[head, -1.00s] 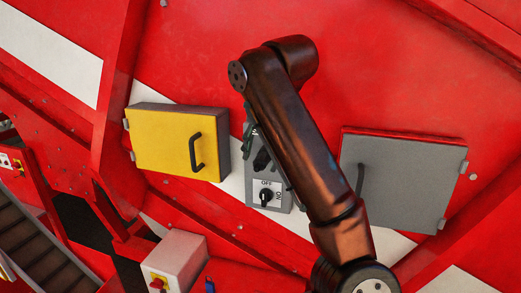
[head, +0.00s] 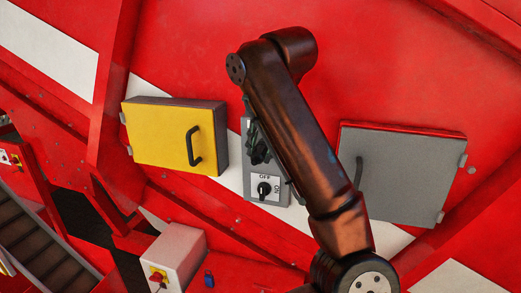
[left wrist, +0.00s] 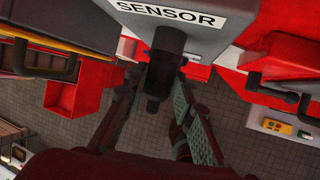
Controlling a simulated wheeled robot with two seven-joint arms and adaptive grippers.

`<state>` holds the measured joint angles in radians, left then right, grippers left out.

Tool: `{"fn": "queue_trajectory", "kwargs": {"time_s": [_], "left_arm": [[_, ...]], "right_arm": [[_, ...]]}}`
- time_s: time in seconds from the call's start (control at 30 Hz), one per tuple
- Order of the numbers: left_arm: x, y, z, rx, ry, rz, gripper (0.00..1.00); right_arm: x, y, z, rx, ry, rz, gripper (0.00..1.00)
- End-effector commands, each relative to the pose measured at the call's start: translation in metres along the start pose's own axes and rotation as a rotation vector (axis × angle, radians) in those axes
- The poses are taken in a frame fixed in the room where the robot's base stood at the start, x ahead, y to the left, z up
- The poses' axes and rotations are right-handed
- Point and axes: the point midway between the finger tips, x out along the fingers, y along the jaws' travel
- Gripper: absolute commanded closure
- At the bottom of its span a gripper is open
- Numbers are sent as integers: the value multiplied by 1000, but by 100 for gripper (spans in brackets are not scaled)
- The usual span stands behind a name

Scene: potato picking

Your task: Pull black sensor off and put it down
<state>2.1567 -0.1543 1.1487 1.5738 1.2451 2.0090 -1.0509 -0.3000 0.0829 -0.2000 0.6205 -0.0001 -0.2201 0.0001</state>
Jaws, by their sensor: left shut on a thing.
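The black sensor (left wrist: 161,72) is a dark stepped cylinder in the left wrist view. Its upper end meets the grey panel box (left wrist: 205,38) labelled "SENSOR"; I cannot tell whether it is still seated there. My left gripper (left wrist: 165,85) has its green-padded fingers on both sides of the sensor and is shut on it. In the head view the left gripper (head: 258,148) is at the grey panel box (head: 253,196), above the OFF/ON knob (head: 264,189). My brown arm hides part of the gripper and box. My right gripper is not in view.
A yellow cabinet (head: 160,137) with a black handle is left of the box. A grey cabinet (head: 405,180) is to its right, partly behind my arm. A white box (head: 180,250) with a red-and-yellow switch sits lower left. Red machine walls and beams surround these.

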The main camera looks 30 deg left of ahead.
Motion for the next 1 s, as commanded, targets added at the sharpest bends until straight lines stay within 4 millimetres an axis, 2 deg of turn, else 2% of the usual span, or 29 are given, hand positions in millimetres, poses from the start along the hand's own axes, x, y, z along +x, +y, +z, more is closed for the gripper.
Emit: {"fn": "queue_trajectory", "kwargs": {"time_s": [0.03,0.1,0.23,0.6,1.0], "left_arm": [[1,0,0,0,1,0,86],[1,0,0,0,1,0,91],[1,0,0,0,1,0,100],[-2,0,-9,-2,2,0,100],[-7,0,-21,-1,2,-1,100]], "right_arm": [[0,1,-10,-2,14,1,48],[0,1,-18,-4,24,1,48],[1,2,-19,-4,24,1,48],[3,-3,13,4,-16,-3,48],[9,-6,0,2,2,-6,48]]}}
